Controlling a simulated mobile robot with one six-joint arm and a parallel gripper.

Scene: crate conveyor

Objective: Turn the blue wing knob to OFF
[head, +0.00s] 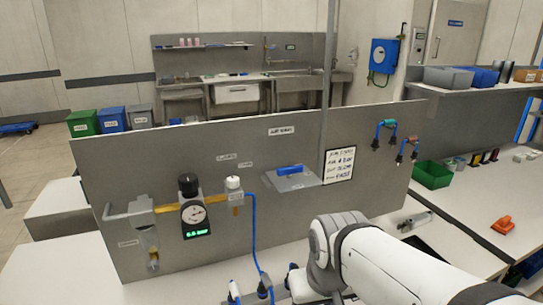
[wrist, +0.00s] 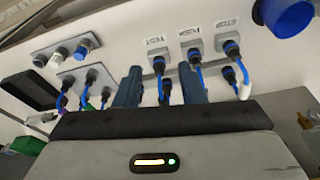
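A blue bar-shaped piece (head: 289,170), which looks like the wing knob, lies lengthwise on a small grey plate that juts from the grey upright panel in the head view. Any OFF mark on it is too small to read. My gripper (wrist: 162,88) shows in the wrist view with its two dark blue fingers apart. Blue-collared plugs and cables show beyond and between the fingers; I see nothing clamped. In the head view my white arm is at the lower right, and the gripper is not clearly visible there.
A gauge (head: 193,214) with a green readout and a black knob sits left on the panel. A blue hose (head: 254,235) hangs beside it. In the wrist view, labelled plug sockets (wrist: 195,42) line a pale surface, and a large blue round part (wrist: 284,15) is at the top right.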

